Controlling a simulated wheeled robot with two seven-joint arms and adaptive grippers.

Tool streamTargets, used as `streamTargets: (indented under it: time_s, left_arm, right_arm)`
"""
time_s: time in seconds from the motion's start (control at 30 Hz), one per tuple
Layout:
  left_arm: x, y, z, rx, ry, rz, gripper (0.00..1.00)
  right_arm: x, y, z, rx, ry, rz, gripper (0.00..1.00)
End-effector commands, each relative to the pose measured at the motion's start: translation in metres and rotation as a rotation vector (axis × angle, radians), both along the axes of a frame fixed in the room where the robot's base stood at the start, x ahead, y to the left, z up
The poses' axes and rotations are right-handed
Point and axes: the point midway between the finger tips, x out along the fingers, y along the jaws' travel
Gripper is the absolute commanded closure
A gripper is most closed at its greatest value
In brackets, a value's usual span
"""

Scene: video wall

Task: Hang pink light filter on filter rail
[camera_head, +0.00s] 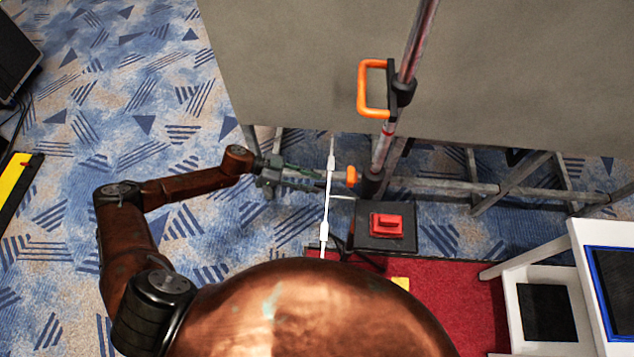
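My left gripper (316,180) reaches in from the left, with its fingers at a thin white upright strip (327,205). The strip looks like a flat frame seen nearly edge-on, but I see no pink on it, so I cannot tell whether it is the light filter. The fingers are small and dark here; I cannot tell whether they grip the strip or only overlap it. No filter rail can be clearly made out. A slanted metal pole (416,45) with an orange handle (372,88) stands just right of the gripper. My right gripper is not in view.
A large grey panel (300,60) stands behind on metal bars (440,188). An orange knob (352,176) and a black base with a red block (387,225) are close right. A white unit (515,310) is at lower right.

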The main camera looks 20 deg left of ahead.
Motion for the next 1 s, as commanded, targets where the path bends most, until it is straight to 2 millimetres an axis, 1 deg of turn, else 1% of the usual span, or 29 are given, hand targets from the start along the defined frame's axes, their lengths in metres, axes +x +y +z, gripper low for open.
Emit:
streamTargets:
  time_s: [0.03,0.3,0.4,0.5,0.63,0.87,0.97,1.0]
  left_arm:
    - [-0.002,0.01,0.003,0.003,0.001,0.002,0.7]
    - [-0.012,0.06,0.027,0.003,0.002,0.002,0.7]
    - [-0.015,0.074,0.033,0.001,0.001,0.001,0.7]
    - [-0.017,0.084,0.038,0.001,0.001,0.0,0.7]
    - [-0.019,0.09,0.041,0.0,0.001,0.0,0.7]
    - [-0.018,0.091,0.042,-0.001,0.001,0.0,0.7]
    - [-0.013,0.091,0.036,-0.007,-0.011,0.021,0.7]
    - [-0.007,0.091,0.03,-0.01,-0.024,0.043,0.7]
  right_arm:
    - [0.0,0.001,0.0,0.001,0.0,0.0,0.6]
    - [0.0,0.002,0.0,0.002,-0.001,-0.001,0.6]
    - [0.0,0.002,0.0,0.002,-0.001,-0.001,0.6]
    - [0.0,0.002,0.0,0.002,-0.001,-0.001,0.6]
    - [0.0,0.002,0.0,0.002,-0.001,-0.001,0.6]
    - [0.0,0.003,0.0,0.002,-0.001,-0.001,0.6]
    - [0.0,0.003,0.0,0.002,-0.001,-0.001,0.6]
    - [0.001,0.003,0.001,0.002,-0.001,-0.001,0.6]
